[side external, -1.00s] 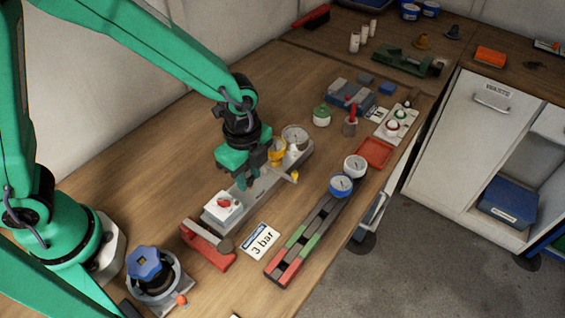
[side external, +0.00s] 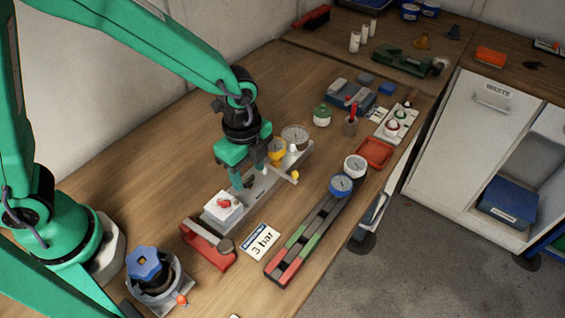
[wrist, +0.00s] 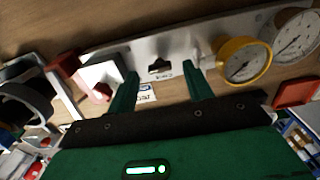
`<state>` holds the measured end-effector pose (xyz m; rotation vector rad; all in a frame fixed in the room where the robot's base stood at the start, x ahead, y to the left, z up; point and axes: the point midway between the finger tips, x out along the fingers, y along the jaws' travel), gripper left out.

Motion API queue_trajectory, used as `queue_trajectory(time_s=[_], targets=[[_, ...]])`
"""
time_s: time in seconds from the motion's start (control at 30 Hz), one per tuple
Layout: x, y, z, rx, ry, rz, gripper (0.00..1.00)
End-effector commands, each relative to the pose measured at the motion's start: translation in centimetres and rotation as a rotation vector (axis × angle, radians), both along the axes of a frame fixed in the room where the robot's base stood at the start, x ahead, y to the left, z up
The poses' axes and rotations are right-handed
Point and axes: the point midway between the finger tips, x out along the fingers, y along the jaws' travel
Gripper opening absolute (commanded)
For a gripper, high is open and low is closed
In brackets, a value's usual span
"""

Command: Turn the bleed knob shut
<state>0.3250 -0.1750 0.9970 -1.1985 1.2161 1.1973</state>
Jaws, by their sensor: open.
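A small dark knob (wrist: 160,66) sits on a grey metal plate (wrist: 120,48) in the wrist view, with a small printed label below it. I take it to be the bleed knob. My gripper (wrist: 161,72) is open, with its two green fingers on either side of the knob in that view. I cannot tell how close the tips are to it. In the side view, my gripper (side external: 255,170) points down over the plate (side external: 258,200), and the knob is hard to make out between the fingers. A yellow-rimmed gauge (wrist: 244,60) stands right beside the right finger.
A white-faced gauge (side external: 295,134) stands at the plate's far end. A white box with a red knob (side external: 223,203) is at the near end. A yellow-tipped lever (side external: 294,175) juts from the plate. A red clamp (side external: 208,246) and a 3 bar card (side external: 261,240) lie nearby.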

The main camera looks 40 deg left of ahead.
Motion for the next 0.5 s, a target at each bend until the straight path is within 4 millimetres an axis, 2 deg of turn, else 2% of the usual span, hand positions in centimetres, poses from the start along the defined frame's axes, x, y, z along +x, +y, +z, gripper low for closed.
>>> queue_trajectory(time_s=[0.3,0.5], targets=[[0.0,0.0,4.0,-0.002,-0.004,-0.001,0.51],[0.0,0.0,6.0,-0.002,-0.003,-0.001,0.51]])
